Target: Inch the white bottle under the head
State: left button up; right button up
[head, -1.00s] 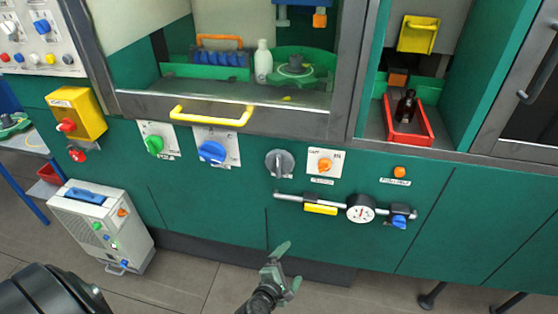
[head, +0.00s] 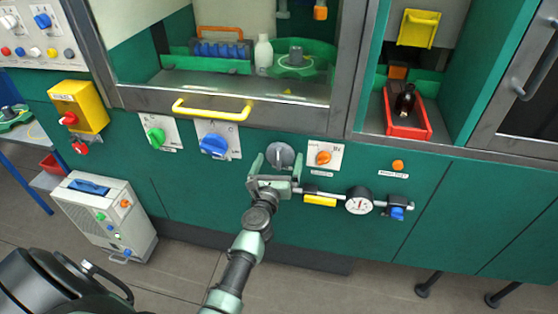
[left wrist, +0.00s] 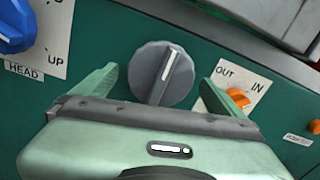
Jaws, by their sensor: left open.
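The white bottle (head: 263,55) stands upright inside the green cabinet, at the left edge of a round green turntable (head: 318,68). The head is not clearly identifiable; a grey nozzle part (head: 282,8) hangs at the top of the opening. My left gripper (head: 274,168) is open, its fingers on either side of a grey rotary knob (head: 280,154) on the front panel. In the left wrist view, the knob (left wrist: 165,73) sits between the green fingertips, with gaps on both sides. My right gripper does not show.
To the right of the knob is an orange switch (head: 323,158), marked OUT and IN in the left wrist view. To the left is a blue knob (head: 213,145). Below right is a pipe with a gauge (head: 359,200). A yellow handle (head: 212,109) juts out above.

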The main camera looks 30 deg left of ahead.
pick_arm(q)
jog(key=shift+w+a, duration=0.1)
jog(key=shift+w, duration=0.15)
jog(key=shift+c, duration=0.3)
jog(key=c, duration=1.3)
jog(key=shift+m, duration=0.3)
